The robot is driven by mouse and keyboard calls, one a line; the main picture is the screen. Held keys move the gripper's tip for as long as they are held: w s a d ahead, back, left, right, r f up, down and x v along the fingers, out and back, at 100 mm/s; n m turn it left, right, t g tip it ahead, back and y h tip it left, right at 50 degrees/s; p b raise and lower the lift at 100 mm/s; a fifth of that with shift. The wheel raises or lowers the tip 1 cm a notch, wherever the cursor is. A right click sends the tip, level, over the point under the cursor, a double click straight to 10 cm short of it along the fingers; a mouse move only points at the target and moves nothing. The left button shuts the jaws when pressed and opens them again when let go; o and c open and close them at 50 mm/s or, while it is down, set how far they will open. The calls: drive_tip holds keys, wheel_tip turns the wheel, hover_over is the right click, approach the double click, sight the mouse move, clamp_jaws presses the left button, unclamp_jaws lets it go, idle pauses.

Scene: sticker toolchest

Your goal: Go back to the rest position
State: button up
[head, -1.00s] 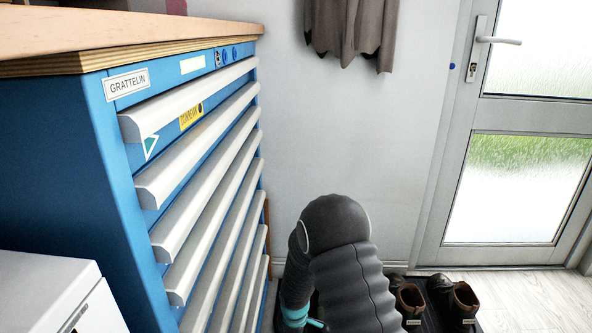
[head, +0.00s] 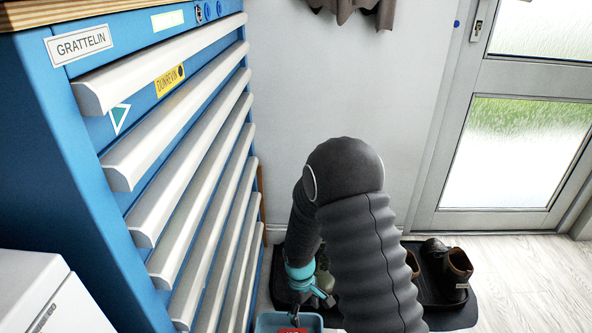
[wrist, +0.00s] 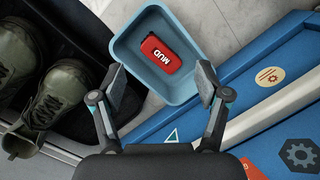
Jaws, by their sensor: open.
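My gripper (wrist: 163,85) is open and empty in the wrist view, its two fingers spread over the near part of a small blue bin. In the head view my gripper (head: 318,296) is small and partly hidden behind my dark grey arm. The blue bin (wrist: 130,45) holds a red block marked MUD (wrist: 167,53), apart from both fingers as far as I can tell. The bin (head: 262,322) also shows at the bottom edge of the head view, with a little of the red block (head: 292,330) in it.
A blue tool chest (head: 45,150) with several white-handled drawers stands at left, close to my arm. A white cabinet (head: 40,285) is at lower left. Shoes (head: 455,265) sit on a dark tray (head: 450,318) by the door (head: 500,210). Pale floor (head: 530,270) is clear at right.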

drive_tip(key=s+d+r+m+t+p, duration=0.2)
drive_tip(key=s+r, duration=0.4)
drive_tip(key=r, duration=0.8)
drive_tip(key=s+d+r+m+t+p, duration=0.2)
drive_tip(key=s+d+r, duration=0.4)
drive_tip(key=r, duration=0.9)
drive_tip(key=s+d+r+m+t+y+p, duration=0.1)
drive_tip(key=s+d+r+m, duration=0.4)
drive_tip(key=r, duration=1)
drive_tip(key=shift+s+r+t+p, duration=0.25)
drive_tip(key=shift+s+t+p, duration=0.45)
drive_tip(key=shift+s+t, duration=0.45)
drive_tip(key=shift+w+d, duration=0.1)
